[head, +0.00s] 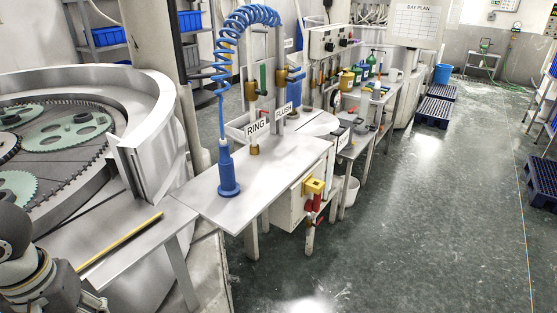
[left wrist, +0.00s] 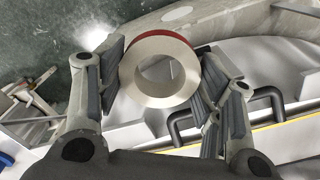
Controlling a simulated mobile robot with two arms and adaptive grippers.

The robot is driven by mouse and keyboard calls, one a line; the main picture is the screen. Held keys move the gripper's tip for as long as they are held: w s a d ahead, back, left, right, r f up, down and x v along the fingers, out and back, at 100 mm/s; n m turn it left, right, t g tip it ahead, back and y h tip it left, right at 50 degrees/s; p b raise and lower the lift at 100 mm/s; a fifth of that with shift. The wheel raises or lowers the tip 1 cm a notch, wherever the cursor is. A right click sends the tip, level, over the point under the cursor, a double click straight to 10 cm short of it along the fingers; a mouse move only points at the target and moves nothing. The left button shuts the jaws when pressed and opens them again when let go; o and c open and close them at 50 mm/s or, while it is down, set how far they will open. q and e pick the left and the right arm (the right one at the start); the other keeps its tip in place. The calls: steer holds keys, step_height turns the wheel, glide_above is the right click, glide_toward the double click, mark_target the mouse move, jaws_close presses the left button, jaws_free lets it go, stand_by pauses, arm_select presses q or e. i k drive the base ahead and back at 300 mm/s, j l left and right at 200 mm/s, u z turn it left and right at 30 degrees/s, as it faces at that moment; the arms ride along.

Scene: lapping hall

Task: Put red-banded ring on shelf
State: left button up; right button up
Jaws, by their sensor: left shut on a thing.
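A pale ring (left wrist: 134,78) with a red band along its upper outer edge shows in the left wrist view. My left gripper (left wrist: 164,72) is shut on it, with one dark finger pad against each side. The open hole of the ring faces the camera. In the head view only part of my left arm shows at the lower left; the ring and gripper fingers are out of that view. A grey rack with blue bins (head: 109,36) stands at the back left; I cannot tell whether it is the task's shelf. My right gripper is in neither view.
A large round lapping machine (head: 150,95) with toothed discs fills the left. Beside it is a steel table (head: 190,190) with a blue nozzle (head: 228,178) on a coiled hose and RING and FLUSH signs (head: 258,128).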

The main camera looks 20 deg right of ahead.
mark_target(278, 167)
steer(key=i+l+z, duration=0.45)
steer(key=i, duration=0.2)
steer(key=i+j+z, duration=0.25)
steer(key=j, duration=0.1)
